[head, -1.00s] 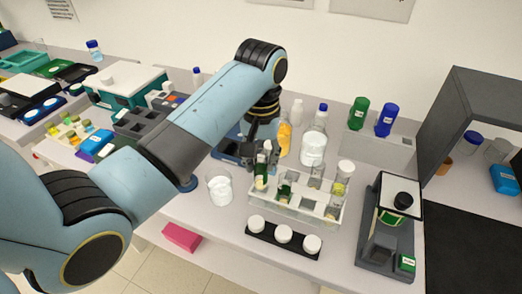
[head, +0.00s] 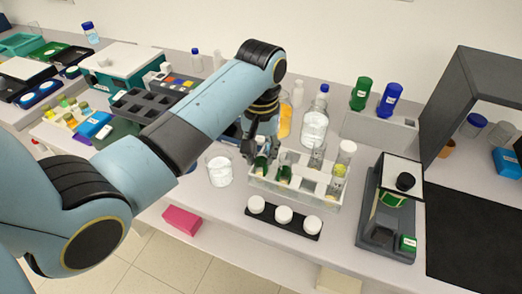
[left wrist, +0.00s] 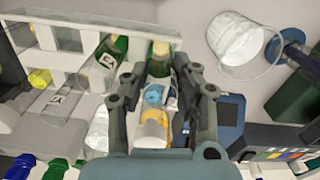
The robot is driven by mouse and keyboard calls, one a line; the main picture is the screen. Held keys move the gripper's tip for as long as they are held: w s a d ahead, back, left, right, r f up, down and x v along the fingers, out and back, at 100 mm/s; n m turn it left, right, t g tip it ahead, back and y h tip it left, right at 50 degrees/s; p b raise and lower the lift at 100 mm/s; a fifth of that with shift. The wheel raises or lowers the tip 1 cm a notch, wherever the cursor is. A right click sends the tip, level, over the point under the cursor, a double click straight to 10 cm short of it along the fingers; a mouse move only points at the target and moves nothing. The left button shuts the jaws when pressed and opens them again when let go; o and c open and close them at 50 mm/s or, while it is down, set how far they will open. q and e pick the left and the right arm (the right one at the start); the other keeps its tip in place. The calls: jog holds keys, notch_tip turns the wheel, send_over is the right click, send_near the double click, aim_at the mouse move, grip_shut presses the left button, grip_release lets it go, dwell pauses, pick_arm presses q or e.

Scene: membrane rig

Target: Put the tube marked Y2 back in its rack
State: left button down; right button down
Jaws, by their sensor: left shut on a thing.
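My left gripper (head: 262,148) is shut on a glass tube with green in it (head: 261,165), at the left end of the white rack (head: 290,193). The tube looks upright, with its lower part within the rack's left end; I cannot tell whether it is fully seated. In the left wrist view, the green part of the held tube (left wrist: 160,57) shows beyond the fingers (left wrist: 163,82), and the rack (left wrist: 75,62) is at upper left. No Y2 marking is readable on it. Other tubes stand in the rack, one with green (head: 284,174) beside it. My right gripper is out of view.
A glass beaker (head: 219,170) of white stuff stands just left of the rack. A strip with white-lidded jars (head: 284,216) lies in front. A bottle of orange liquid (head: 285,120) and a clear bottle (head: 314,128) stand behind. A balance (head: 390,215) is at the right.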

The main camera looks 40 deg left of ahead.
pick_arm(q)
jog(key=shift+f, duration=0.25)
dwell(0.3)
jog(key=c, duration=1)
grip_release()
jog(key=shift+f, duration=0.1)
notch_tip(320, 180, up, 8)
jog(key=shift+f, duration=0.25)
